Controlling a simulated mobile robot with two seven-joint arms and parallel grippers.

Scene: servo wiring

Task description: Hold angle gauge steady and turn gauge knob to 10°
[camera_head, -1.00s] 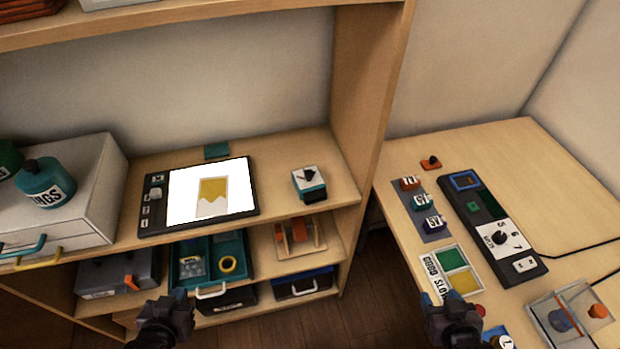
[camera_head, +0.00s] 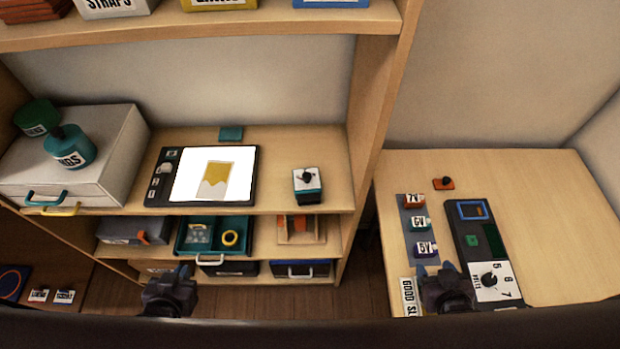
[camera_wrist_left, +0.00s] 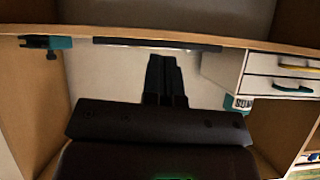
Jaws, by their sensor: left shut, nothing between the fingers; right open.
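A small box with a white top, teal sides and a black knob, which looks like the angle gauge (camera_head: 307,185), sits on the shelf right of the tablet. Its scale is too small to read. In the left wrist view, which looks upside down, a teal block with a dark knob (camera_wrist_left: 45,43) at the left seems to be the same gauge. My left gripper (camera_head: 170,293) is shut and empty in front of the shelf, apart from the gauge; its fingers also show in the left wrist view (camera_wrist_left: 165,80). My right gripper (camera_head: 446,291) is open, near the right table's front, beside the dial panel.
A tablet (camera_head: 213,175) lies left of the gauge, with a drawer cabinet (camera_head: 80,160) beyond it. A shelf upright (camera_head: 368,130) stands right of the gauge. The right table (camera_head: 555,210) carries a black dial panel (camera_head: 468,228) and several small labelled blocks.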

